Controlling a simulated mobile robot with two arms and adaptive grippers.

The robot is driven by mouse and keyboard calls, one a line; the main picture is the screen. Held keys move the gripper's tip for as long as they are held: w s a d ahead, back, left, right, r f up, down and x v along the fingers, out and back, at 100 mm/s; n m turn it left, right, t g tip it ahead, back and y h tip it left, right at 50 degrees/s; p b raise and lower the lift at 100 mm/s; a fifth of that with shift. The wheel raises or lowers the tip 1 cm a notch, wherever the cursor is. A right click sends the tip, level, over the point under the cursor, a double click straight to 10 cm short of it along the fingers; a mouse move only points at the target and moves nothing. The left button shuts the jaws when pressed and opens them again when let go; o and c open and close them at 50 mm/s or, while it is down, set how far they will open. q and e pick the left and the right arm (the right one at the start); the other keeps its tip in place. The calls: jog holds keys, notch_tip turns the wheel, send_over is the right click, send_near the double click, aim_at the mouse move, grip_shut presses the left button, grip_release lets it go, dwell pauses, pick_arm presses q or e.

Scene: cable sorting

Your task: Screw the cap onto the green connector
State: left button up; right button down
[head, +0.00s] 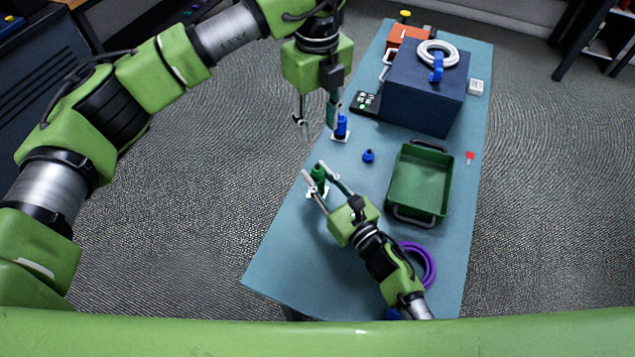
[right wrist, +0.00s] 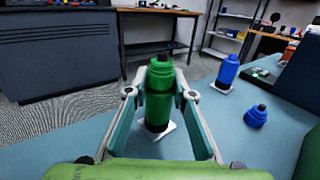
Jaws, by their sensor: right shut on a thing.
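The green connector (head: 318,174) stands upright on a small white plate near the table's left edge. In the right wrist view its green body (right wrist: 157,112) has a dark base, and a green cap (right wrist: 160,72) with a dark tip sits on top. My right gripper (head: 312,178) has its fingers on either side of the cap, shut on it; the exact contact is hard to see. My left gripper (head: 316,113) is open and empty, above and left of the upright blue connector (head: 341,126), with one finger overlapping it in the head view.
A loose blue cap (head: 368,156) lies on the table (head: 285,255). A green tray (head: 418,214), navy box (head: 420,95) with a white cable coil (head: 437,47), purple coil (head: 428,265) and small red item (head: 469,155) are further right. The table's front left is clear.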

aim_at(317, 165)
dwell(0.3)
pick_arm(q)
notch_tip(317, 165, down, 12)
jog(key=shift+f, duration=0.1)
dwell(0.5)
